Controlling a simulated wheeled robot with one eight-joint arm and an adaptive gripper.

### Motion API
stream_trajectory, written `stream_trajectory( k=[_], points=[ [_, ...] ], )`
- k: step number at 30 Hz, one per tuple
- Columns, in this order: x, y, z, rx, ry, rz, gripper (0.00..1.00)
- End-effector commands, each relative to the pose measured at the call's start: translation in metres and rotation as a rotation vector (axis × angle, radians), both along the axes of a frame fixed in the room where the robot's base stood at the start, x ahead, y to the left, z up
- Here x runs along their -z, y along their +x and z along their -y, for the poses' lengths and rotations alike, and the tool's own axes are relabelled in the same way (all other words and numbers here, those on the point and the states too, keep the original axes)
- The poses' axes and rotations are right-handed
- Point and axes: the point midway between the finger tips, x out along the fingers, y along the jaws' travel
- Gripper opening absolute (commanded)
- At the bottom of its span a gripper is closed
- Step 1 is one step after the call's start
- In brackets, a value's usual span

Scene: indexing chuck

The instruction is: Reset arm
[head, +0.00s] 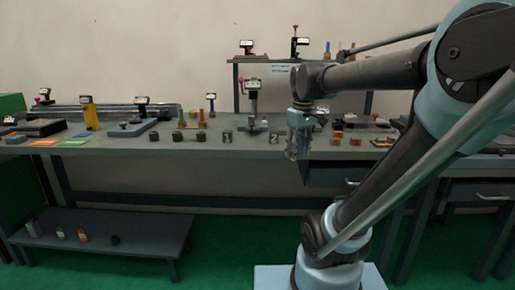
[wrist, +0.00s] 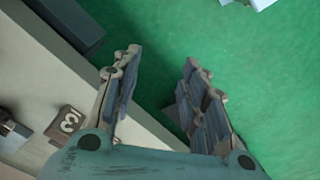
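My gripper (wrist: 160,95) shows in the wrist view with its two fingers spread well apart and nothing between them. Green floor and a light bench edge show behind it. In the head view my gripper (head: 298,150) hangs at the front edge of the long workbench (head: 240,152), pointing down. My arm comes in from the right and bends down to the gripper. It holds nothing that I can see.
Small dark blocks (head: 227,137) and orange parts (head: 336,138) stand along the bench near my gripper. A stand with a display (head: 253,105) is behind it. A low shelf (head: 110,230) with small items is at lower left. Green floor (head: 225,255) is open in front.

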Motion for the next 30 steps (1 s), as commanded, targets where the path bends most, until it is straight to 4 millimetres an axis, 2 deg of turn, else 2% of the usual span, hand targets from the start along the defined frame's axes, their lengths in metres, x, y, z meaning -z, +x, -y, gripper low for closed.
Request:
stream_trajectory(
  k=[1, 9, 16, 21, 30],
  points=[
    [0.015, -0.014, 0.007, 0.054, 0.005, 0.006, 0.40],
    [0.092, -0.077, 0.035, 0.341, 0.038, 0.040, 0.40],
    [0.149, -0.114, 0.048, 0.535, 0.064, 0.065, 0.40],
    [0.167, -0.126, 0.050, 0.599, 0.073, 0.072, 0.40],
    [0.169, -0.127, 0.051, 0.606, 0.074, 0.073, 0.40]
  ],
)
